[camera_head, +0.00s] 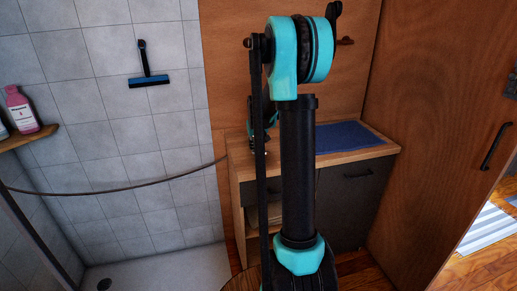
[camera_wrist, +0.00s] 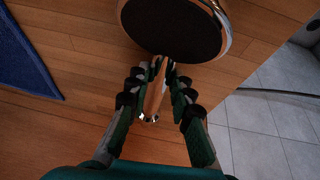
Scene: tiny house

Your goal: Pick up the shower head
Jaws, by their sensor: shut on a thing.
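The shower head (camera_wrist: 172,28) is at the top of the wrist view, with a round dark face and a shiny chrome rim; its upper edge is cut off. Its handle runs down between the fingers of my gripper (camera_wrist: 157,75), and a chrome end shows below the fingertips. My gripper is shut on the handle. In the head view my arm covers most of the gripper, and I cannot make out the shower head there.
A wooden counter (camera_head: 373,150) with a blue mat (camera_head: 345,137) stands behind my arm. A tiled shower with a squeegee (camera_head: 148,80), a thin curved rail (camera_head: 120,190) and a shelf with a pink bottle (camera_head: 20,110) is at left. A tall wooden panel (camera_head: 435,110) is at right.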

